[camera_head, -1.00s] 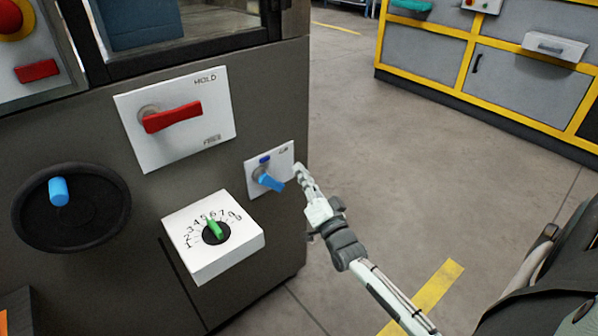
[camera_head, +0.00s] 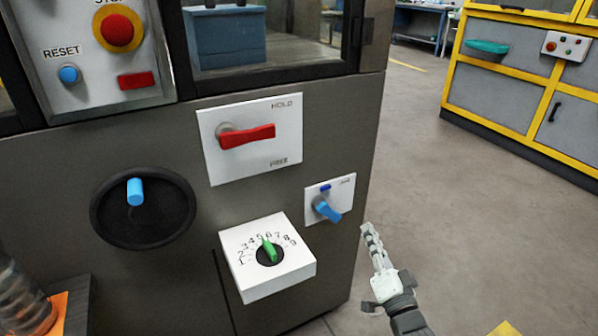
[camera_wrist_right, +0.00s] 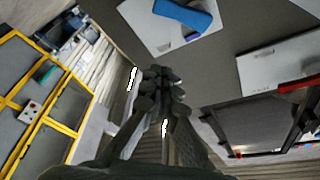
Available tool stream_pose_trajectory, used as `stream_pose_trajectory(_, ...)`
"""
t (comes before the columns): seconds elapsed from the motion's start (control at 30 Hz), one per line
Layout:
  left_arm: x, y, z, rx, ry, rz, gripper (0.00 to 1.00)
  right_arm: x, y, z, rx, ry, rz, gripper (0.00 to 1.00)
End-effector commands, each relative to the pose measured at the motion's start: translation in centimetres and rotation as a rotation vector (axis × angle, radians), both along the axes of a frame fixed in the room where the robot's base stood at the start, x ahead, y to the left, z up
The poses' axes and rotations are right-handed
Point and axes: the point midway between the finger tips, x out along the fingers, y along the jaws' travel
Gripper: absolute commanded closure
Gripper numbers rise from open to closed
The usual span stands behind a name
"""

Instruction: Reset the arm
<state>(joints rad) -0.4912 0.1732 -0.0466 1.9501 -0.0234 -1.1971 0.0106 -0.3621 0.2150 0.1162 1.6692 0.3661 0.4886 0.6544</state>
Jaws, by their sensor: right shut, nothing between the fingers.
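My right gripper (camera_head: 370,232) is shut and empty. It points up beside the machine's right edge, to the right of and a little below the small blue lever (camera_head: 327,211), and apart from it. In the right wrist view the shut fingers (camera_wrist_right: 162,85) show in the middle, with the blue lever (camera_wrist_right: 185,15) on its white plate above them. My left gripper is not in view.
The machine front carries a red HOLD/FREE lever (camera_head: 247,136), a numbered dial box (camera_head: 268,256), a black handwheel (camera_head: 143,208) and a RESET button (camera_head: 69,74). A yellow-framed cabinet (camera_head: 500,85) stands at the back right. Open floor (camera_head: 440,200) lies between.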

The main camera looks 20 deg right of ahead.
Motion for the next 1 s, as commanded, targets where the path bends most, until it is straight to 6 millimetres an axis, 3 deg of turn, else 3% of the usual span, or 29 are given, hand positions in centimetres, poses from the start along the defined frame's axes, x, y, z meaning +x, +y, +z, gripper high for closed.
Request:
stream_pose_trajectory(0.13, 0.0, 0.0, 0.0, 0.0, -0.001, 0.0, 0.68, 0.1, 0.2, -0.3, -0.007, 0.017, 0.003, 1.0)
stream_pose_trajectory(0.23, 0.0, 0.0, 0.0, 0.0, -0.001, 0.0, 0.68, 0.4, 1.5, -2.1, -0.048, 0.112, 0.025, 1.0)
stream_pose_trajectory(0.4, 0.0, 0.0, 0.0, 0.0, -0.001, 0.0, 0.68, -0.6, 5.7, -9.6, -0.237, 0.492, 0.121, 1.0)
stream_pose_trajectory(0.47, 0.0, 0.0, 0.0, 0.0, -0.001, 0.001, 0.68, -2.1, 7.1, -12.7, -0.331, 0.656, 0.169, 1.0)
stream_pose_trajectory(0.6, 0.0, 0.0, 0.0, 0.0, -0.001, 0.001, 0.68, -7.6, 9.2, -18.8, -0.546, 1.02, 0.294, 1.0)
stream_pose_trajectory(0.7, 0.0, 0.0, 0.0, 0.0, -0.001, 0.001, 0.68, -12.1, 9.6, -21.3, -0.672, 1.238, 0.38, 1.0)
stream_pose_trajectory(0.83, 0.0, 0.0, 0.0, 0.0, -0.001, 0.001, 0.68, -16.8, 9.6, -22.7, -0.779, 1.439, 0.468, 1.0)
stream_pose_trajectory(1.0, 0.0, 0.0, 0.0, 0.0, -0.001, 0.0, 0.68, -19.5, 9.4, -23.1, -0.833, 1.547, 0.52, 1.0)
